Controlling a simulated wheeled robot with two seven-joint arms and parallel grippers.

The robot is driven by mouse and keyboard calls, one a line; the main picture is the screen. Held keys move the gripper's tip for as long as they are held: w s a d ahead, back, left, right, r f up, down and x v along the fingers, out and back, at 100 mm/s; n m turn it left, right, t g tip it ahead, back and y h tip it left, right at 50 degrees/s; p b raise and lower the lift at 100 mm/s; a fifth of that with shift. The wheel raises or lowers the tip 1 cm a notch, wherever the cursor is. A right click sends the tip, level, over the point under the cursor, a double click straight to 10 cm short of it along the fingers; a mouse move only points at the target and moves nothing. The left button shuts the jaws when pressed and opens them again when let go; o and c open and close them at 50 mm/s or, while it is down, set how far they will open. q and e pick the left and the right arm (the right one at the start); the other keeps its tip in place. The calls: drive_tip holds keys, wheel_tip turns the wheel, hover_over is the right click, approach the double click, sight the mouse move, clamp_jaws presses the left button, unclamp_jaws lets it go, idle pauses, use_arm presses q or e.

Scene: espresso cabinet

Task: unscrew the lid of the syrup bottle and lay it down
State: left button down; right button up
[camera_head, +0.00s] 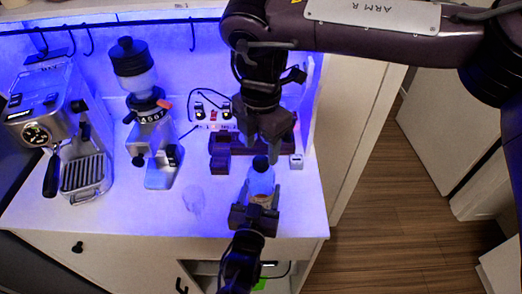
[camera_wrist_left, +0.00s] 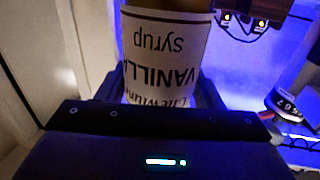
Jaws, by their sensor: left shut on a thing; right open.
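The syrup bottle (camera_head: 262,182) stands upright, as far as I can tell, near the front right of the counter, with its dark lid (camera_head: 261,163) on top. In the left wrist view its white "VANILLA syrup" label (camera_wrist_left: 165,50) appears upside down between the fingers. My left gripper (camera_head: 262,200) comes from the front edge and is shut on the bottle's body. My right gripper (camera_head: 264,138) points down just above and behind the lid in the picture, open and empty. Whether its fingertips touch the lid cannot be told.
An espresso machine (camera_head: 58,125) and a grinder (camera_head: 150,130) stand at the left. A clear glass (camera_head: 194,199) is left of the bottle. A dark holder (camera_head: 220,160) and small white box (camera_head: 296,161) sit behind it. Bare counter (camera_head: 130,215) lies at the front left.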

sight(261, 160)
wheel_tip(261, 160, up, 3)
drive_tip(key=n, duration=0.3)
drive_tip(key=shift+f, duration=0.15)
drive_tip(key=shift+r+n, duration=0.25)
drive_tip(key=shift+n, duration=0.35)
drive_tip(key=shift+f, duration=0.1)
drive_tip(key=shift+n, duration=0.3)
wheel_tip(261, 160, down, 8)
drive_tip(key=shift+r, duration=0.2)
